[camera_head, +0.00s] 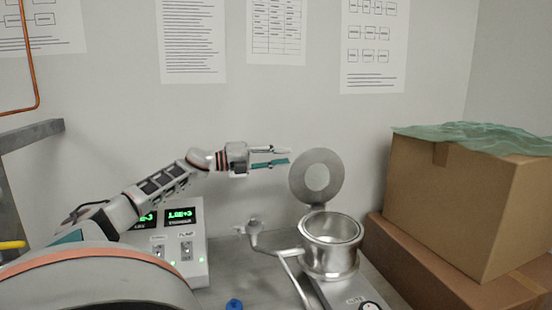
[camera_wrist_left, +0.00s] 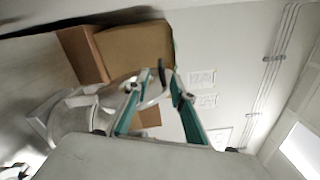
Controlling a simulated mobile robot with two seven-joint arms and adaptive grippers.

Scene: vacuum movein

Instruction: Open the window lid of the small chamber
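The small chamber (camera_head: 330,262) is a shiny metal cylinder on a base on the bench, with its top open. Its round window lid (camera_head: 300,180), a grey disc with a paler round window, stands upright above the chamber's back rim. My left gripper (camera_head: 290,157) is to the left of the lid's upper part, pointing right. Its two fingers are apart with nothing between them, and a small gap to the lid seems to show. The left wrist view also shows the parted teal fingers (camera_wrist_left: 155,82). My right gripper is not in view.
A control box (camera_head: 195,262) with green displays stands left of the chamber. A metal arm with a knob (camera_head: 254,228) sticks out at the chamber's left. Cardboard boxes (camera_head: 460,205) stand at the right, with green wrap on top. A blue knob (camera_head: 234,304) is at the front.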

